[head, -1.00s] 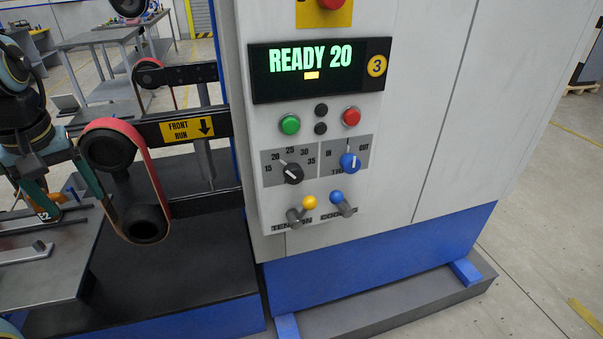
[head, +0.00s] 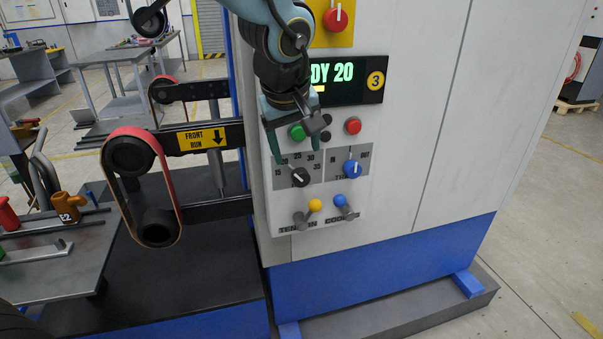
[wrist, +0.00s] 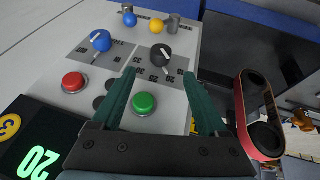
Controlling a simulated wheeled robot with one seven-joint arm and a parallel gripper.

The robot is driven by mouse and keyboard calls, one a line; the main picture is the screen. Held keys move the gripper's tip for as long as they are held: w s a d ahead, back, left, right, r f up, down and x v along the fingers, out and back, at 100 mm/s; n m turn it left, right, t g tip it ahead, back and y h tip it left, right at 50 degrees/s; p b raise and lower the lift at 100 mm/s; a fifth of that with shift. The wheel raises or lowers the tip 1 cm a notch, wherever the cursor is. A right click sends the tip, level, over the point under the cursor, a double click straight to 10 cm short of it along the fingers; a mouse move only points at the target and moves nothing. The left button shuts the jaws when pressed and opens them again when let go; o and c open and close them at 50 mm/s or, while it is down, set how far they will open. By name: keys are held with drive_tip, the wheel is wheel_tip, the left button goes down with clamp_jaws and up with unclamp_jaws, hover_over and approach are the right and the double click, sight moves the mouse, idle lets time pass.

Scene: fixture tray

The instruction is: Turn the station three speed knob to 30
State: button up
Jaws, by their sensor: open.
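The black speed knob (head: 300,177) sits on a grey scale plate (head: 283,163) marked 15 to 35, low on station three's white panel. Its white pointer line tilts to the upper left, towards 20. The display (head: 345,80) is partly covered by my arm; "DY 20" and a yellow 3 badge show. My gripper (head: 297,150) is open and empty in front of the panel, just above the knob. In the wrist view, the knob (wrist: 160,55) lies beyond and between the tips of my two green fingers (wrist: 160,76), apart from them.
Close by are a green button (head: 297,132), a red button (head: 353,126), a blue selector knob (head: 352,168), and yellow (head: 315,205) and blue (head: 340,200) ball levers. A belt sander (head: 130,155) stands left. A red knob (head: 336,18) is above.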

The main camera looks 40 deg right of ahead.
sight(299, 172)
drive_tip(key=x, duration=0.9)
drive_tip(key=shift+w, duration=0.1)
drive_tip(key=shift+a, duration=0.1)
drive_tip(key=shift+c, duration=0.2)
clamp_jaws()
